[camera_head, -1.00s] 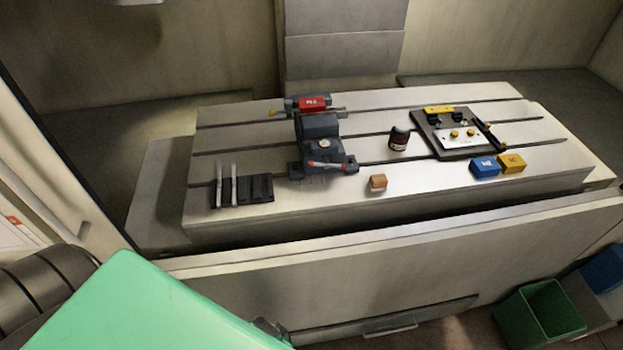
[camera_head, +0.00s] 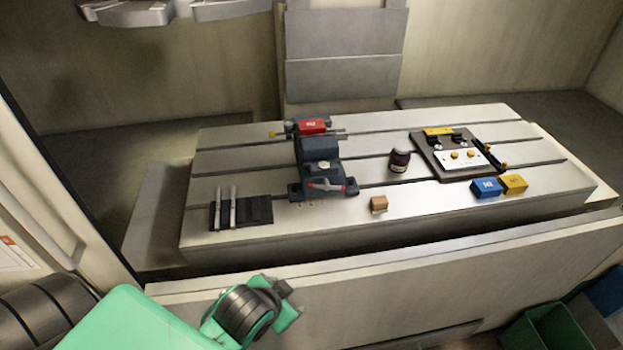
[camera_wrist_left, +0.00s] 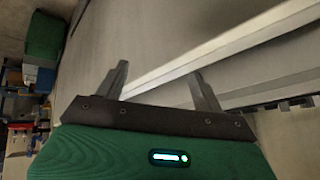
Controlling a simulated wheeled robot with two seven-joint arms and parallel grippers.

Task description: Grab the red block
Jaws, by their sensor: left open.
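The red block (camera_head: 312,126) sits at the back end of the dark vise (camera_head: 321,171), on the slotted metal table. It has pale marking on its top. My left arm comes in from the lower left in the head view, in front of the table's front wall, well short of the red block. In the left wrist view my left gripper (camera_wrist_left: 159,83) is open and its two fingers are apart with nothing between them. The red block cannot be made out in the left wrist view. My right gripper is not in view.
Blue (camera_head: 487,187) and yellow (camera_head: 514,184) blocks lie at the table's right front. A dark jar (camera_head: 399,161), a tan block (camera_head: 379,204), a black rack (camera_head: 258,209) and a dark fixture plate (camera_head: 426,151) also stand on it. A raised wall (camera_head: 400,270) runs along the front.

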